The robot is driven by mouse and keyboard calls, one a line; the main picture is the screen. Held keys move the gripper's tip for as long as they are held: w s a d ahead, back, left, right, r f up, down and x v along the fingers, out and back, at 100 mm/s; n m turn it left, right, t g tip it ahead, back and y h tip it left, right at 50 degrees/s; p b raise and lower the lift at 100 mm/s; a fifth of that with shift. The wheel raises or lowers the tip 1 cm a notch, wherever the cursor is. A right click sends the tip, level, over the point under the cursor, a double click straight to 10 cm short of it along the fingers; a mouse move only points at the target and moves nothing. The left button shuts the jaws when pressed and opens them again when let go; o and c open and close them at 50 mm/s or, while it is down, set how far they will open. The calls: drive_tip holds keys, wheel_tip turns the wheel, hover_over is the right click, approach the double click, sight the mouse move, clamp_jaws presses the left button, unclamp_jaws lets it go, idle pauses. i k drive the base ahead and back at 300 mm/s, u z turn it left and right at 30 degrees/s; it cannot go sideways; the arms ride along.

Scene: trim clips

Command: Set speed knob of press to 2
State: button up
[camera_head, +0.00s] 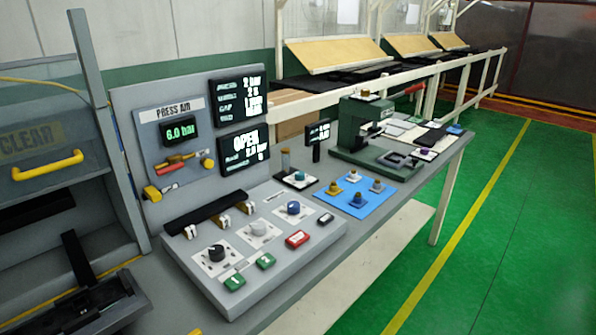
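The press's sloped grey control panel (277,258) stands on the bench at the lower middle. It carries three knobs in a diagonal row: a black knob (216,253), a light grey knob (258,228) and a blue knob (294,207). Each sits on a white dial plate whose markings are too small to read, so I cannot tell which one is the speed knob or where each points. An upper display (238,97) and a lower display (244,149), reading "OPEN" on top, are on the upright panel behind. My gripper is not in view.
Green buttons (235,282) and a red button (297,239) sit in front of the knobs. A black bar (208,212) lies behind them. A PRESS AIR panel (172,108) reads 6.0 bar. A green press (357,123) and a blue mat (340,198) stand right. The green floor right is clear.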

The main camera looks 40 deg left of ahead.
sight(293, 207)
drive_tip(key=u, duration=1.05)
drive_tip(key=k, duration=1.3)
drive_tip(key=z, duration=1.05)
drive_tip(key=i, duration=0.55)
drive_tip(key=u, duration=0.7)
drive_tip(key=i, duration=1.55)
drive_tip(key=u, duration=1.05)
drive_tip(key=i, duration=0.6)
drive_tip(key=u, duration=0.3)
